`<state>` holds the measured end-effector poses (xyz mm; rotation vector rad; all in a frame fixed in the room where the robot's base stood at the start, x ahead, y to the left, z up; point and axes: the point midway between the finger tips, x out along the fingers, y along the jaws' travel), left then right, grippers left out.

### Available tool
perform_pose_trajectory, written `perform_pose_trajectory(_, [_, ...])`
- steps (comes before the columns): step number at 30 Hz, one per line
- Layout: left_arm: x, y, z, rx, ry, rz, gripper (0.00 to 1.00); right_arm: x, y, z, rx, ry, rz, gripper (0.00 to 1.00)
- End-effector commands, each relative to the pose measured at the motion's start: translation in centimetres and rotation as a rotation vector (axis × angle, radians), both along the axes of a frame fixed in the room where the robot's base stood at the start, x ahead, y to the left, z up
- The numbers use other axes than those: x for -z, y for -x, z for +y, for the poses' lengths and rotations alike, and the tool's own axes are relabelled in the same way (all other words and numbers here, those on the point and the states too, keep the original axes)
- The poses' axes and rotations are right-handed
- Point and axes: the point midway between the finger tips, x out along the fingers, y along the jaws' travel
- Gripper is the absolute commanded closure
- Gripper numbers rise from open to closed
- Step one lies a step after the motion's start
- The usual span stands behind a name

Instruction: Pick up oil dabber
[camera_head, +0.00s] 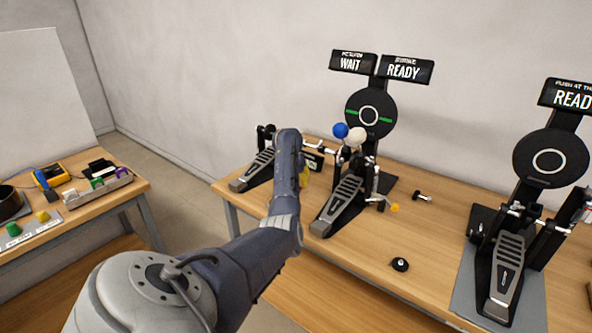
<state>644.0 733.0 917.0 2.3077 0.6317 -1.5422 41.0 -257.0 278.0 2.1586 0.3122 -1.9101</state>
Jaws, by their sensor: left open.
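No object can be told for certain as the oil dabber. A yellow item (306,176) shows partly behind my left arm on the wooden bench; it may be the dabber, but most of it is hidden. My left gripper (301,165) is open at the far end of my left arm, over the bench between two pedals. It is mostly hidden behind its own arm, so its gap to the yellow item cannot be told. My right gripper is not in view.
A middle pedal (343,198) with blue and white balls, a left pedal (256,168) and a right pedal (507,268) stand on the bench (440,240). A black disc (400,264) and small black part (422,197) lie loose. A side table (110,200) stands left.

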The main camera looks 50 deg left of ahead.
Motion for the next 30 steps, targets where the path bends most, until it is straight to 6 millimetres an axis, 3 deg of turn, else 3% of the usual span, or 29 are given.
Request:
perform_pose_trajectory(7, [0.05,-0.01,0.02,0.0,0.0,0.0,0.51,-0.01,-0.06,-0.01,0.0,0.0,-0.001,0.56])
perform_pose_trajectory(20, [0.02,-0.02,0.01,0.0,0.0,0.0,1.0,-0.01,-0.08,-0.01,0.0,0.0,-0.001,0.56])
perform_pose_trajectory(30, [0.01,-0.02,0.01,0.0,0.0,0.0,1.0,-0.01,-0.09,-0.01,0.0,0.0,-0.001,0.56])
